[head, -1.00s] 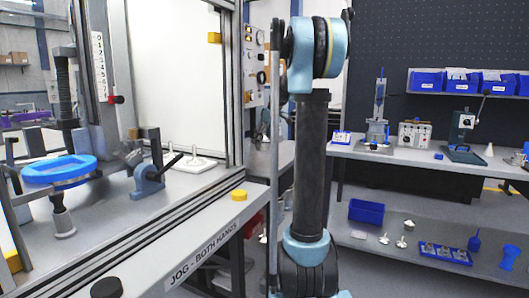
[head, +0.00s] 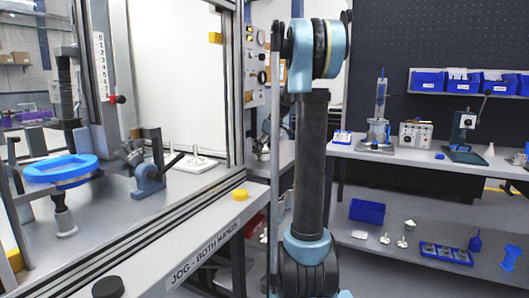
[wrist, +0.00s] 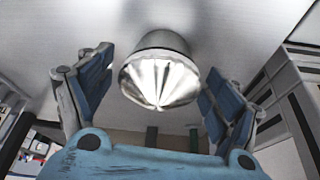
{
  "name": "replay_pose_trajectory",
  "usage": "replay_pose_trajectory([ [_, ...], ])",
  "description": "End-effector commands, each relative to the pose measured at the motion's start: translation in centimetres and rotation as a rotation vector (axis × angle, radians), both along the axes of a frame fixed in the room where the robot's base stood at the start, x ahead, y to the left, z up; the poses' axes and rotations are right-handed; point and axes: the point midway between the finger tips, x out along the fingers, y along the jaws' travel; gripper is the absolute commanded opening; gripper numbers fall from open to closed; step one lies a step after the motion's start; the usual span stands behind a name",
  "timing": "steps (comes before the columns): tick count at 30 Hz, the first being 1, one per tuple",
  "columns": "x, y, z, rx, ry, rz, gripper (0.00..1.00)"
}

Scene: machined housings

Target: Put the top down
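A shiny metal piece with a rounded collar and a faceted, cone-like end (wrist: 160,78), which looks like the top, is in the middle of the wrist view. Its pointed end faces the camera, and a pale grey surface lies behind it. I cannot tell whether it touches that surface. My gripper (wrist: 160,75) has its two blue-padded fingers spread either side of the piece, with gaps visible between pads and metal. In the head view my gripper is out of sight; only my arm shows, and I cannot pick out this piece there.
A press-like station stands at the left with a blue ring (head: 62,170), a clamp (head: 150,175) and a yellow button (head: 239,195). At right, a bench (head: 440,158) holds instruments. Its lower shelf (head: 345,238) carries a blue bin (head: 367,210), small metal parts and a blue tray (head: 446,253).

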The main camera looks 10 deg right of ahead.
Motion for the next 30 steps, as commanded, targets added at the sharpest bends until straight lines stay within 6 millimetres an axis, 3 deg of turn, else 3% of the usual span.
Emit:
replay_pose_trajectory([
  [9,0.0,0.0,0.1,0.000,0.000,0.000,0.85],
  [14,-0.3,-0.3,1.1,0.000,0.000,0.000,0.85],
  [30,-2.9,-2.6,9.7,0.000,0.000,0.001,0.85],
])
